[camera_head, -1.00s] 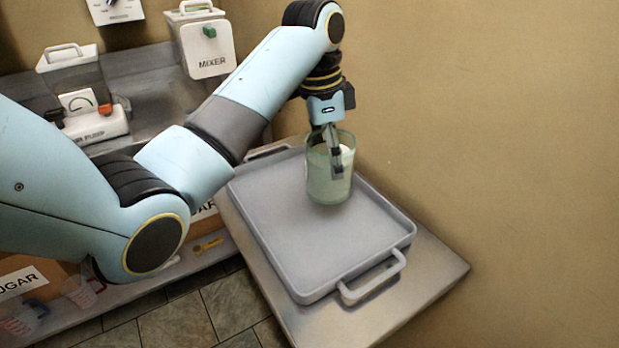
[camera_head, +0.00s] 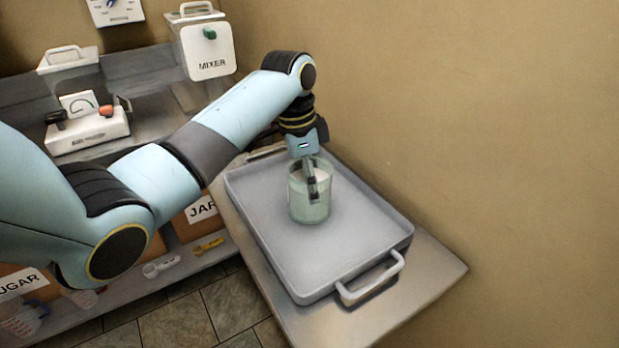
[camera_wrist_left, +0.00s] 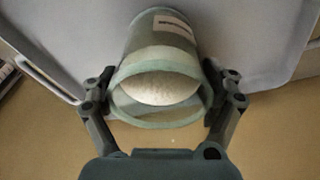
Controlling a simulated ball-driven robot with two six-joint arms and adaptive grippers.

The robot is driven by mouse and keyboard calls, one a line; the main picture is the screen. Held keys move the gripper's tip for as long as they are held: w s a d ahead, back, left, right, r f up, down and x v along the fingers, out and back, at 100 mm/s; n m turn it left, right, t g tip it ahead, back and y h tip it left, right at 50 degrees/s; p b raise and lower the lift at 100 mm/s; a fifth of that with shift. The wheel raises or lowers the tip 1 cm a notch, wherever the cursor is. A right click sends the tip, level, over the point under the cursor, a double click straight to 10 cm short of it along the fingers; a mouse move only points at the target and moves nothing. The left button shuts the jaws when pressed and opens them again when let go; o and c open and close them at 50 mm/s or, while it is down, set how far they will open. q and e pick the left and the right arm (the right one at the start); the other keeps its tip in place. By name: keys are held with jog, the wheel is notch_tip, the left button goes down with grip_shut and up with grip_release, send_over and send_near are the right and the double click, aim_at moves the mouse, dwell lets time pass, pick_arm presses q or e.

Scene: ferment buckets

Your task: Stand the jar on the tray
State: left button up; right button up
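The jar (camera_head: 309,208) is a pale green, see-through cylinder with an open top and something whitish inside. My right gripper is not in view.
The tray has raised rims and a handle (camera_head: 372,284) at the near end, and lies on a metal table (camera_head: 430,275). A tan wall (camera_head: 500,120) stands close at the right. The mixer box (camera_head: 209,52) and a shelf with cartons are at the left. The tray's near half is clear.

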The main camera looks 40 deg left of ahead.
pick_arm(q)
jog(key=o, duration=0.3)
notch_tip(320, 180, up, 12)
jog(key=s+a, duration=0.1)
jog(key=shift+s+a, duration=0.15)
dwell(0.3)
dwell(0.4)
